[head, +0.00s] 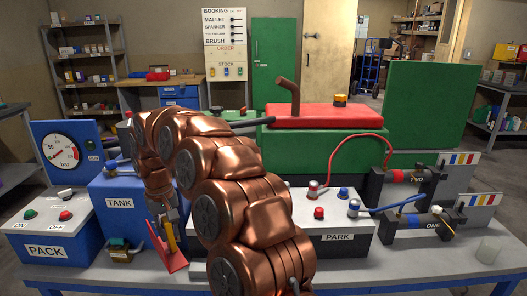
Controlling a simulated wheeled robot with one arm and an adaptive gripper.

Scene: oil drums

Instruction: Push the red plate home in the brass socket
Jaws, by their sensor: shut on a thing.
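My gripper (165,218) hangs at the end of my copper-coloured arm, in front of the blue TANK box. It is shut on the red plate (174,263), by a yellowish part at the plate's upper side. The plate is tilted and held in the air near the bench's front edge. A small brass-coloured block (122,256) with a green top sits on the bench to the left of the plate, apart from it. I cannot tell whether this block is the brass socket. My arm hides part of the bench to the right of the plate.
The blue TANK box (118,215) stands behind the plate, and the PACK box (50,229) with a gauge is at the left. The grey PARK box (345,222) and two black cylinders are at the right. A whitish cup (489,249) stands at the right end.

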